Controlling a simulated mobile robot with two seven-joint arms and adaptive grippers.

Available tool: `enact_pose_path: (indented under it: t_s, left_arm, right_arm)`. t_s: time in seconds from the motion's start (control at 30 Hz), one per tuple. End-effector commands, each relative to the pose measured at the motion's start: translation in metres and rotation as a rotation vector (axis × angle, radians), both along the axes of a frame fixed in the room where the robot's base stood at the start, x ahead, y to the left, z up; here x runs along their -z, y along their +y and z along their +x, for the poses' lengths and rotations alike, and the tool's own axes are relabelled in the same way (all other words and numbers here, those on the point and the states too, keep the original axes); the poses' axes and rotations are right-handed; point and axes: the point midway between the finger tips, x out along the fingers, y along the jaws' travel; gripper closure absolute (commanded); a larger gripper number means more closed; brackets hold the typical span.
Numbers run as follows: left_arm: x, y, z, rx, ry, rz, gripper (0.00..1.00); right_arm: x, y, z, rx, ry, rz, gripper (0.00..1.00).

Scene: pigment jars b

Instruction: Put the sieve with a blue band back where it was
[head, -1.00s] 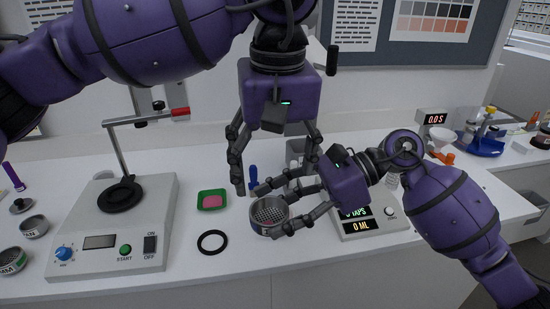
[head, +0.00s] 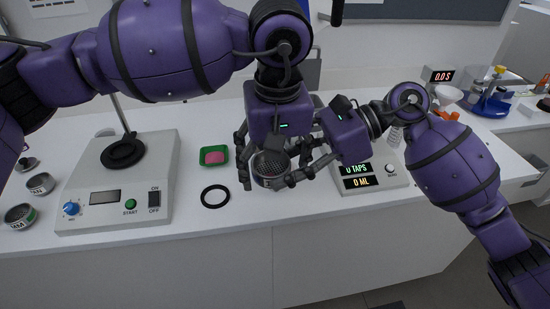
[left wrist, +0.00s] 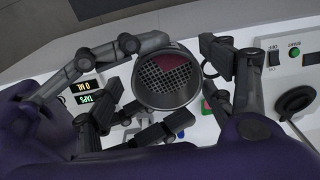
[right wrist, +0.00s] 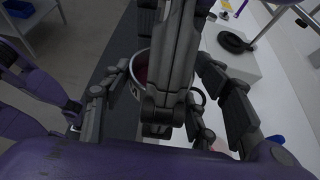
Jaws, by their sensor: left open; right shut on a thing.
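A round metal sieve (head: 270,166) with a mesh bottom is held above the table's front part. My right gripper (head: 293,166) is shut on it from the right. My left gripper (head: 272,172) is open, pointing down, with its fingers on either side of the sieve; I cannot tell whether they touch it. In the left wrist view the sieve (left wrist: 165,92) sits between the fingers, and a dark red patch shows inside it. In the right wrist view fingers mostly hide it. I cannot make out its band colour.
A black ring (head: 215,196) lies on the table, near a green tray (head: 205,161) with a pink block. The white shaker device (head: 90,208) stands left, with small labelled tins (head: 20,217) beyond it. A tap counter (head: 388,181) stands right. The table's front edge is close.

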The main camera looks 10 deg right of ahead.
Motion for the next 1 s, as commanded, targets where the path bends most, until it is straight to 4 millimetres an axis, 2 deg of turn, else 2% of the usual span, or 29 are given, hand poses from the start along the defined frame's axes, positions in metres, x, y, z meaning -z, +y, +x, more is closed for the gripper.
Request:
enact_pose_path:
  t_s: [0.07,0.4,0.43,0.47,0.6,1.0]
  left_arm:
    - [-0.0002,-0.0001,-0.0001,0.000,0.000,0.000,0.30]
    - [-0.0007,-0.0013,-0.0001,0.000,0.000,-0.004,0.74]
    - [-0.0009,-0.0015,-0.0001,0.001,-0.001,-0.005,0.75]
    - [-0.0009,-0.0017,-0.0001,0.002,-0.001,-0.005,0.80]
    - [-0.0008,-0.0014,-0.0002,0.001,0.000,-0.004,0.80]
    - [-0.0006,-0.0003,0.0001,0.000,0.000,-0.001,0.80]
  right_arm:
    - [-0.0003,0.0000,0.0001,0.000,0.000,0.000,0.78]
    - [-0.0007,0.0008,-0.0005,-0.001,0.000,0.002,0.78]
    - [-0.0008,0.0010,-0.0006,-0.002,0.000,0.003,0.44]
    - [-0.0010,0.0012,-0.0007,-0.003,-0.001,0.003,0.40]
    - [-0.0008,0.0010,-0.0005,-0.002,-0.001,0.003,0.24]
    - [-0.0019,-0.0049,0.0008,0.001,0.000,-0.001,0.24]
